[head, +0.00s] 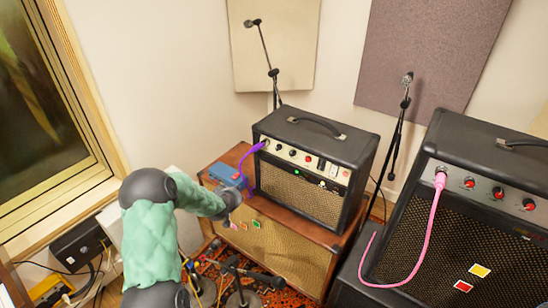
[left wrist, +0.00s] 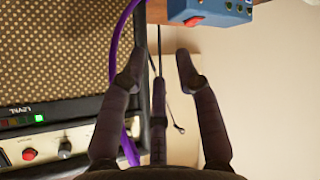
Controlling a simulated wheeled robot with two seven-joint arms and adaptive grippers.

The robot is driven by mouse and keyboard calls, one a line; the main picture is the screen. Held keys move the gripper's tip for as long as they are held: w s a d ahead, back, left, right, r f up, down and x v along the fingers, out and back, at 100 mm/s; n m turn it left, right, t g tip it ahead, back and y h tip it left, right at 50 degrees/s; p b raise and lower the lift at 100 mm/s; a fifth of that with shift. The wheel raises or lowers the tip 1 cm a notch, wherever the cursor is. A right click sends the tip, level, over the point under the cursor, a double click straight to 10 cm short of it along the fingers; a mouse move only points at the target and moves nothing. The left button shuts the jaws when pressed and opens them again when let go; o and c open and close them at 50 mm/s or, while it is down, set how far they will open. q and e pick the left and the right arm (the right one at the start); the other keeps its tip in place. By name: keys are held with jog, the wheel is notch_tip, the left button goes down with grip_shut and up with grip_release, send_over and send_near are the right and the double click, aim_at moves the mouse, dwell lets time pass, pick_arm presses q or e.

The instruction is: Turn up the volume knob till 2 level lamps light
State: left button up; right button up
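The middle amp (head: 318,195) is a black combo with a pale control panel and several knobs (head: 292,152). Their labels are too small to read, so I cannot tell which is the volume knob. In the left wrist view the panel shows a red knob (left wrist: 29,154), a dark knob (left wrist: 65,150) and the level lamps (left wrist: 38,119). One green lamp glows brightly; those beside it look dim. My left gripper (head: 236,197) is in front of the amp's left side, below the panel. Its fingers (left wrist: 158,75) are spread and empty, touching no knob. My right gripper is not in view.
A purple cable (head: 246,158) runs from the amp's panel beside a blue pedal (head: 228,175). The amp stands on a wooden cabinet (head: 280,253). A larger amp (head: 450,225) with a pink cable (head: 428,240) stands at right. Mic stands (head: 398,130) rise behind.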

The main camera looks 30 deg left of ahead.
pick_arm(q)
jog(key=w+d+r+m+t+h+b, duration=0.1)
jog(key=w+r+m+t, duration=0.15)
jog(key=r, duration=0.25)
jog(key=w+r+m+t+h+b, duration=0.1)
jog(key=w+r+m+t, duration=0.1)
jog(key=r+m+t, duration=0.15)
jog(key=m+t+h+b, duration=0.2)
jog(key=m+h, duration=0.3)
jog(key=m, duration=0.1)
send_near(277, 148)
jog(key=w+b, duration=0.1)
jog(key=w, duration=0.3)
jog(key=w+d+b, duration=0.1)
jog(key=w, duration=0.2)
jog(key=shift+d+b, duration=0.1)
jog(key=shift+b, duration=0.2)
jog(key=shift+w+r, duration=0.1)
jog(key=shift+w, duration=0.5)
grip_shut()
